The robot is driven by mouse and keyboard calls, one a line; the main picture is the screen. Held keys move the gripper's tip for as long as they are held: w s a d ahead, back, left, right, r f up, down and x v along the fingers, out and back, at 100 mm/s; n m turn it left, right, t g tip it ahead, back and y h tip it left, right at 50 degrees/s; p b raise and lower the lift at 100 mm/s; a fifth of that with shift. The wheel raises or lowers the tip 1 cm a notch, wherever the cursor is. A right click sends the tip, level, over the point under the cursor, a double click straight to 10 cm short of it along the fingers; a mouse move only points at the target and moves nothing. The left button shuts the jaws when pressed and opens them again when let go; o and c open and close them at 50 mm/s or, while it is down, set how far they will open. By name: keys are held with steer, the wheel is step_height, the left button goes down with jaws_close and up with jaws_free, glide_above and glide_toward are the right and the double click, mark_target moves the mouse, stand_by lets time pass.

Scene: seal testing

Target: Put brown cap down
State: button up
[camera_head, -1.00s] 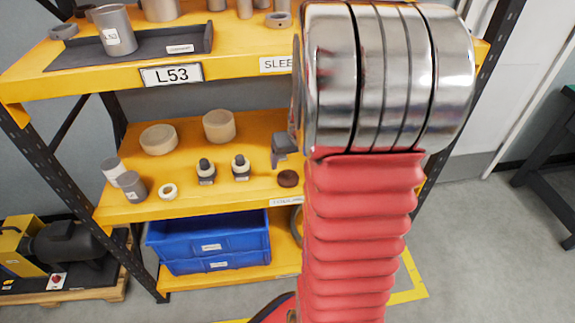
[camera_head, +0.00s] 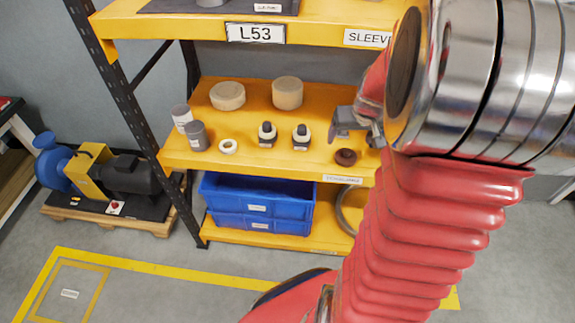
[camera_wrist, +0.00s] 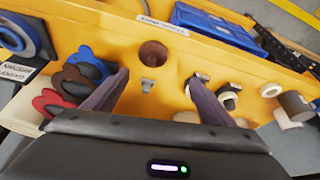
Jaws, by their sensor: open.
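The brown cap (camera_head: 345,157) is a small round piece on the yellow middle shelf (camera_head: 260,165), near its front edge. In the wrist view the cap (camera_wrist: 153,53) lies flat, with a darker round centre, just beyond my fingertips. My gripper (camera_head: 354,124) is above and behind the cap in the head view, with a visible gap from it. In the wrist view my gripper (camera_wrist: 158,76) has its two dark fingers spread wide, with nothing between them. My arm hides the right part of the shelf in the head view.
Two black-and-white fittings (camera_head: 267,134) (camera_head: 301,137), a white ring (camera_head: 228,146) and a grey cylinder (camera_head: 196,136) stand left of the cap. Two beige discs are behind. Red and blue knobs (camera_wrist: 87,60) are near my left finger. Blue bins (camera_head: 258,205) sit below.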

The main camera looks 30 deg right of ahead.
steer(key=s+a+r+n+t+y, duration=0.1)
steer(key=a+r, duration=0.4)
steer(key=a, duration=0.4)
steer(key=s+a+r+n, duration=0.1)
steer(key=a+r+n, duration=0.1)
steer(key=a+r, duration=0.45)
steer(key=s+a+r+n+y, duration=0.1)
steer(key=s+a+r+n, duration=0.1)
steer(key=s+a, duration=0.8)
steer(key=a, duration=0.3)
steer(key=shift+s+a+r, duration=0.25)
steer(key=shift+a+r, duration=0.1)
steer(key=shift+d, duration=0.1)
